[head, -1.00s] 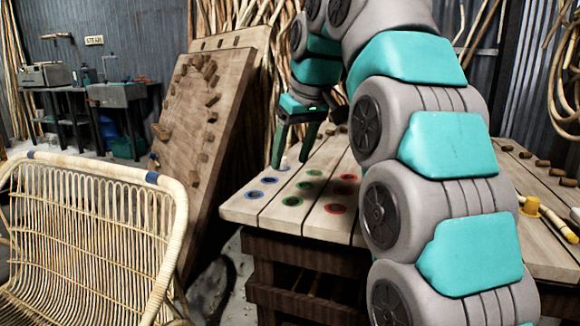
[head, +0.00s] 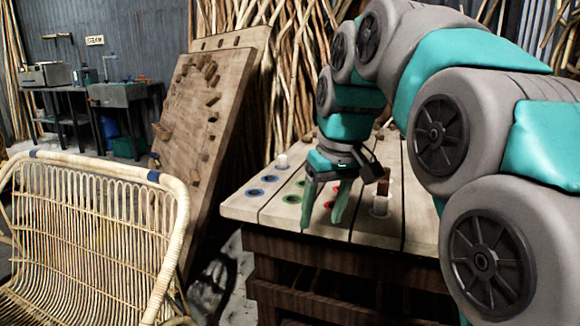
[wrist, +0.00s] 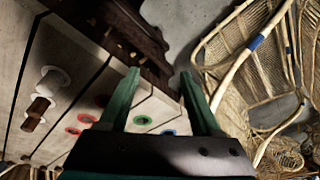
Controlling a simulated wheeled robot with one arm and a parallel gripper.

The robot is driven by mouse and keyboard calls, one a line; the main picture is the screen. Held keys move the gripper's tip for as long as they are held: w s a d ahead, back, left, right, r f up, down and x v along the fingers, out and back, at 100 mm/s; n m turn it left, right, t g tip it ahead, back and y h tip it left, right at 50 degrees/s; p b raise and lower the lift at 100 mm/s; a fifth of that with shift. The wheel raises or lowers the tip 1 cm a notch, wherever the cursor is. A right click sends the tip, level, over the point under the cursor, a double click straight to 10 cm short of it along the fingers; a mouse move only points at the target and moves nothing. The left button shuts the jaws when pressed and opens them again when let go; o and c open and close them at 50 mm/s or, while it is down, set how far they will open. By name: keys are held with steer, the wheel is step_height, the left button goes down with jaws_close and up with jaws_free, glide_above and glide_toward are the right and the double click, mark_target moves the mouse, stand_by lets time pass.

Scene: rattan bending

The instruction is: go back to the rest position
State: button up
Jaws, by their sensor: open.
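My gripper (head: 323,218) is open and empty, with its green fingers pointing down above the front part of the wooden table (head: 425,205). Its two fingers also show in the wrist view (wrist: 160,78), spread apart with nothing between them. In the head view the fingers overlap the red-ringed holes, and I cannot tell their exact height above the boards. A white cup-like piece (head: 381,207) with a brown peg (head: 384,186) stands just right of the fingers.
Blue (head: 255,192) and green (head: 292,199) rings mark holes on the table's left. A rattan seat (head: 95,225) stands at the left front. A leaning pegged board (head: 195,125) is behind it. Wooden poles (head: 300,60) line the back. A dark workbench (head: 70,90) is far left.

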steer(key=s+d+f+m+g, duration=0.2)
steer(key=s+d+f, duration=0.2)
steer(key=s+f, duration=0.8)
steer(key=s+d+f+m+g+h, duration=0.1)
steer(key=s+d+f, duration=0.4)
steer(key=s+f, duration=0.7)
steer(key=s+m+g, duration=0.1)
steer(key=s, duration=0.4)
steer(key=shift+f, duration=0.15)
